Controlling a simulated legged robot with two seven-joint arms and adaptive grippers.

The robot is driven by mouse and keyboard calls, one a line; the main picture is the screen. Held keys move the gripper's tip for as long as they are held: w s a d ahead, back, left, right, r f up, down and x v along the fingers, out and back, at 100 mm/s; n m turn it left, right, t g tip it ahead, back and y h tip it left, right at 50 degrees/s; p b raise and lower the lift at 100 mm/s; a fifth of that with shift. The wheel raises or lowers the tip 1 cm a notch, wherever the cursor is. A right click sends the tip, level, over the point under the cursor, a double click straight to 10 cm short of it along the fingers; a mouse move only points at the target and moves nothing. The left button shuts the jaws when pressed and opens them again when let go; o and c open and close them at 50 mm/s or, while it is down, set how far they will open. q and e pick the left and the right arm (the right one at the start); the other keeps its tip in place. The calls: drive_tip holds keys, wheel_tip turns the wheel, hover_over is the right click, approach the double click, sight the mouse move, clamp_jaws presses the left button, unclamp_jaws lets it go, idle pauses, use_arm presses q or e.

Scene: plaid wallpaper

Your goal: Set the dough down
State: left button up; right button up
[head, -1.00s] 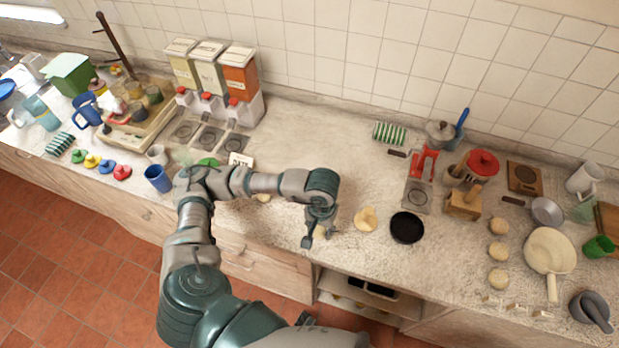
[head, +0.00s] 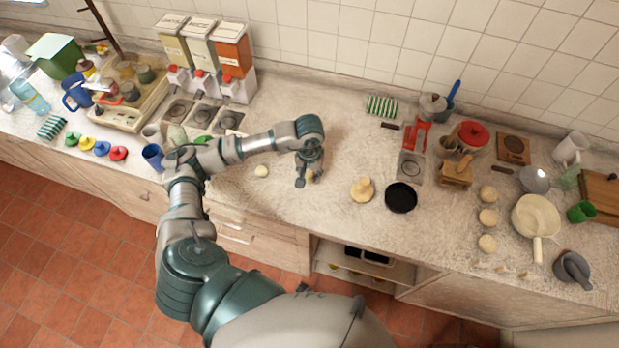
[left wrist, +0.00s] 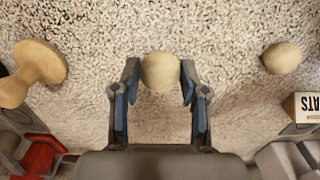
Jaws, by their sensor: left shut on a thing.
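My left gripper (head: 306,180) is shut on a pale round dough ball. In the left wrist view the dough (left wrist: 160,72) sits between the two fingertips of the left gripper (left wrist: 160,88), over the speckled counter (left wrist: 230,50). I cannot tell whether the dough touches the counter. A second dough ball (head: 262,171) lies on the counter to the left, and also shows in the left wrist view (left wrist: 282,58). More dough balls (head: 488,218) stand in a column on the right. My right gripper is not in view.
A wooden stamp-like piece (head: 362,190) and a black round pan (head: 401,198) stand right of the left gripper. Dispensers (head: 203,60) stand at the back left. A red-handled press (head: 413,150) stands farther right. Bare counter lies behind the gripper.

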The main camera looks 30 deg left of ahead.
sight(309, 178)
use_arm(q)
drive_tip(key=f, duration=0.1)
drive_tip(key=a+f+p, duration=0.1)
drive_tip(key=f, duration=0.1)
drive_tip(key=shift+s+f, duration=0.1)
drive_tip(key=shift+f, duration=0.3)
drive_tip(key=shift+d, duration=0.1)
drive_tip(key=o, duration=0.8)
drive_tip(key=shift+d, duration=0.15)
drive_tip(key=shift+o, duration=1.4)
drive_tip(key=shift+d+r, duration=0.1)
drive_tip(key=shift+d, duration=0.1)
drive_tip(key=shift+r, duration=0.2)
wheel_tip(309, 178, up, 11)
drive_tip(key=shift+f+b, duration=0.2)
drive_tip(key=shift+b, duration=0.65)
drive_tip(key=shift+r, duration=0.55)
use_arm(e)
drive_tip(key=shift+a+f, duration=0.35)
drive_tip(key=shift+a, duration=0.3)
use_arm(q)
drive_tip(key=shift+a+f, duration=0.1)
drive_tip(key=shift+a, duration=0.2)
